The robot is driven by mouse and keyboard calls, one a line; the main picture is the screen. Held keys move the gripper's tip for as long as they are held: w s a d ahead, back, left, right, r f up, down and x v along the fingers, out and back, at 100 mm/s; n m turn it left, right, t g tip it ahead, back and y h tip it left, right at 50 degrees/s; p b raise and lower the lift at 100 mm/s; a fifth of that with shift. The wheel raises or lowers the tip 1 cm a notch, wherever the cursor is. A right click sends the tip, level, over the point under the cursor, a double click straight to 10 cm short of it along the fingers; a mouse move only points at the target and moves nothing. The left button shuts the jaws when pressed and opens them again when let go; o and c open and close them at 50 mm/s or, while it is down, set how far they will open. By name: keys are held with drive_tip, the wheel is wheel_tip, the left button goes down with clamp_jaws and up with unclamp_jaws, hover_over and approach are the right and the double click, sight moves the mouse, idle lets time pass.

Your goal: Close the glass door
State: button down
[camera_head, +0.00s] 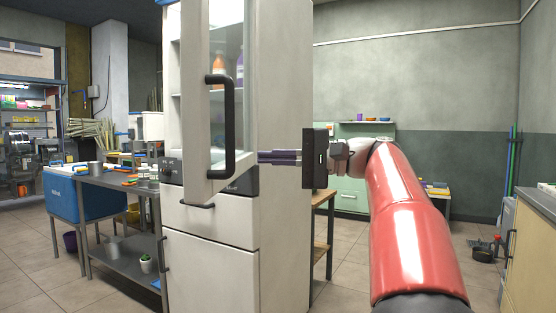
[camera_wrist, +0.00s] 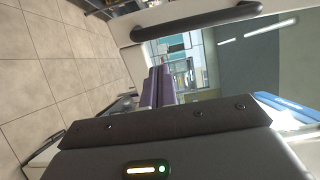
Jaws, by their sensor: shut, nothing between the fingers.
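The glass door (camera_head: 196,100) of a tall white cabinet (camera_head: 285,150) stands partly open, its handle-side edge swung out from the front. Its black handle (camera_head: 229,130) is on the face toward me. Bottles show through the glass. In the wrist view, the fingers (camera_wrist: 153,88) reach toward the door, with the handle (camera_wrist: 200,24) across the top.
A white drawer (camera_head: 205,223) with a dark handle sits below the door. A grey metal table (camera_head: 110,182) and blue cooler (camera_head: 70,197) stand at left. A green cabinet (camera_head: 350,192) is behind my arm. Open tiled floor (camera_wrist: 60,70) lies in front.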

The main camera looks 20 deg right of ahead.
drive_tip(key=x, duration=0.9)
drive_tip(key=shift+w+a, duration=0.15)
drive_tip(key=shift+a, duration=0.15)
